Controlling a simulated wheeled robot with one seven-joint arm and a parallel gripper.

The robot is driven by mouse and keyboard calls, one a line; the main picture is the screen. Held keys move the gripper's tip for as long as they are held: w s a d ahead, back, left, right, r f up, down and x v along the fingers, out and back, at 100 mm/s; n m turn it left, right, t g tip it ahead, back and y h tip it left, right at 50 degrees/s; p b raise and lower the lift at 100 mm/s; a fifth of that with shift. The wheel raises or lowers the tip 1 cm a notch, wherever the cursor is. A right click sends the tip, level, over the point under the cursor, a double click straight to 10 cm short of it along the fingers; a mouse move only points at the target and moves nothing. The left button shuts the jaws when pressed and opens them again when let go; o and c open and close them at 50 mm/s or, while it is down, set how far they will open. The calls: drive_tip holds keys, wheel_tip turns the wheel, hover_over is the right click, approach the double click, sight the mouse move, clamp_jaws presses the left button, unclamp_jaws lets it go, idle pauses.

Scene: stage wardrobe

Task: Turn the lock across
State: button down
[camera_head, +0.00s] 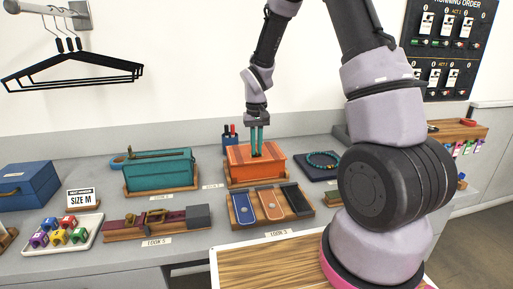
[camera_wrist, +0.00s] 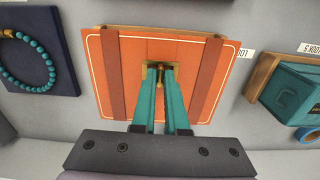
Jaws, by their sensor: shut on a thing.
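An orange box (camera_head: 275,171) with darker straps stands on a wooden base on the counter. The wrist view shows its face (camera_wrist: 190,60) from above, with a pale stitched line around it. A small brass lock (camera_wrist: 148,72) sits at the middle of that face. My gripper (camera_head: 256,153) reaches down to the box from above. Its teal fingers (camera_wrist: 160,78) are closed on the lock's small turning piece, which is mostly hidden between the fingertips. I cannot tell the exact angle of that piece.
A teal case (camera_head: 158,172) stands to the left and a tray of coloured tags (camera_head: 268,206) lies in front. A bead bracelet (camera_head: 322,160) rests on a dark pad at right. A belt (camera_head: 160,220) lies front left. The space above the counter is mostly free.

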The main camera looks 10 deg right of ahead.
drive_tip(key=c, duration=0.9)
unclamp_jaws()
drive_tip(key=shift+c, duration=0.2)
drive_tip(key=shift+r, duration=0.1)
wheel_tip(320, 180, up, 11)
drive_tip(key=s+d+r+m+t+y, duration=0.1)
drive_tip(key=s+d+r+m+t, duration=0.2)
drive_tip(key=s+r, duration=0.85)
drive_tip(key=s+d+r+m+t+y, duration=0.1)
drive_tip(key=s+d+r+t, duration=0.2)
drive_tip(key=s+r, duration=0.4)
drive_tip(key=s+t, duration=0.1)
drive_tip(key=s, duration=0.2)
drive_tip(key=shift+s+d, duration=0.3)
drive_tip(key=shift+s, duration=0.1)
